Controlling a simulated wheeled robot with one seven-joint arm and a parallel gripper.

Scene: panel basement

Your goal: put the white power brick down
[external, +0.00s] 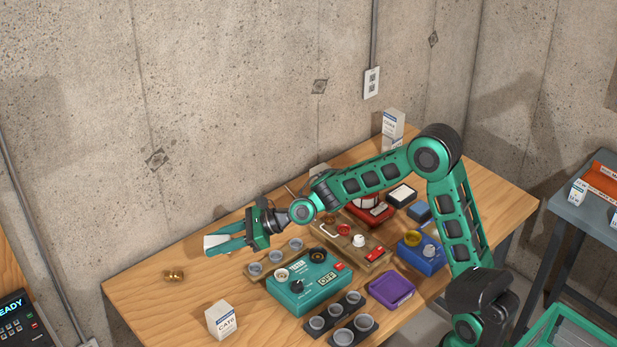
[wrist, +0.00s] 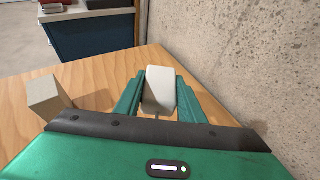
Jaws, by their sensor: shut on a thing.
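The white power brick (wrist: 160,88) is held between the two green fingers of my gripper (wrist: 160,100) in the wrist view. In the external view my gripper (external: 227,240) reaches left over the wooden table (external: 150,301), with the white brick (external: 215,240) between its fingertips. The brick appears to be above the tabletop, near the table's back left part by the concrete wall. I cannot tell the exact height of the gap.
A brass piece (external: 173,274) and a white CAT6 box (external: 221,320) stand on the left part of the table. A tray of round cups (external: 275,262), a teal OFF box (external: 305,283) and a purple case (external: 391,290) crowd the middle. Bare wood surrounds the brass piece.

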